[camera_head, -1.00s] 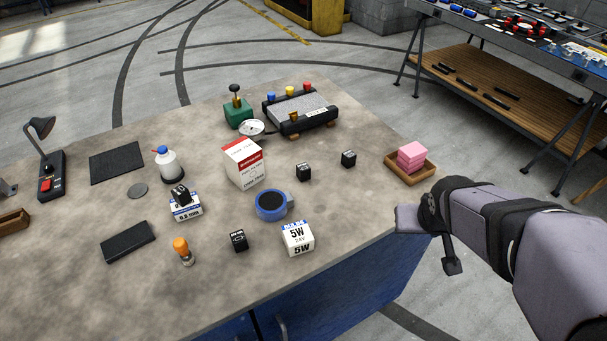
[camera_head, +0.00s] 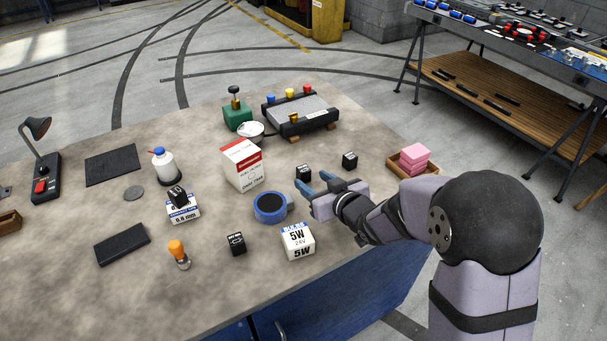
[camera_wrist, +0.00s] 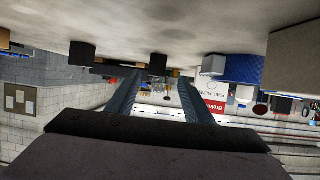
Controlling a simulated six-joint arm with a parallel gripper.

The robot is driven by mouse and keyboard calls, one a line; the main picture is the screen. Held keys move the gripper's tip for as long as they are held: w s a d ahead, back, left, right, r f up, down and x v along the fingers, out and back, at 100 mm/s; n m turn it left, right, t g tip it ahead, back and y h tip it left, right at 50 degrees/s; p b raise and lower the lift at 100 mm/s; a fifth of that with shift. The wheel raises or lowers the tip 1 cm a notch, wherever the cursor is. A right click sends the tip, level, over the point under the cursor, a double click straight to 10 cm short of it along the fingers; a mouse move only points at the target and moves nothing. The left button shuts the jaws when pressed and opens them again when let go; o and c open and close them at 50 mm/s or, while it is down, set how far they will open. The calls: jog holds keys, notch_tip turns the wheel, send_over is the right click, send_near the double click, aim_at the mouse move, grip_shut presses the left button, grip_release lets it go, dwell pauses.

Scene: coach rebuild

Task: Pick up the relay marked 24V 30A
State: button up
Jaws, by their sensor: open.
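Several small black relay cubes are on the grey table. One (camera_head: 303,173) stands just beyond my gripper (camera_head: 314,183), another (camera_head: 350,161) stands to its right, and one (camera_head: 236,243) is at the front. A further black cube (camera_head: 177,197) sits on a small blue-and-white box. Their markings are too small to read, so I cannot tell which is 24V 30A. My gripper is open and empty. In the wrist view, which is upside down, one cube (camera_wrist: 158,62) shows ahead between the fingertips (camera_wrist: 162,80), apart from them; another (camera_wrist: 82,53) is at the left.
A blue ring-shaped item (camera_head: 270,207) is close left of my gripper, with a white 5W box (camera_head: 298,241) in front. A red-and-white filter box (camera_head: 242,166) stands behind. A wooden tray (camera_head: 398,168) with pink blocks is at the right edge.

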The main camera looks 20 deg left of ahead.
aim_at(306, 175)
jog(key=shift+x, duration=1.1)
jog(key=shift+w+p, duration=0.1)
jog(key=shift+p, duration=0.2)
jog(key=shift+d+f+p+x, duration=0.1)
jog(key=shift+p+x, duration=0.3)
jog(key=shift+x, duration=0.85)
jog(key=shift+d+f+p+x, duration=0.1)
jog(key=shift+p+x, duration=0.3)
jog(key=shift+x, duration=0.8)
jog(key=shift+w, duration=0.1)
jog(key=c, duration=1.1)
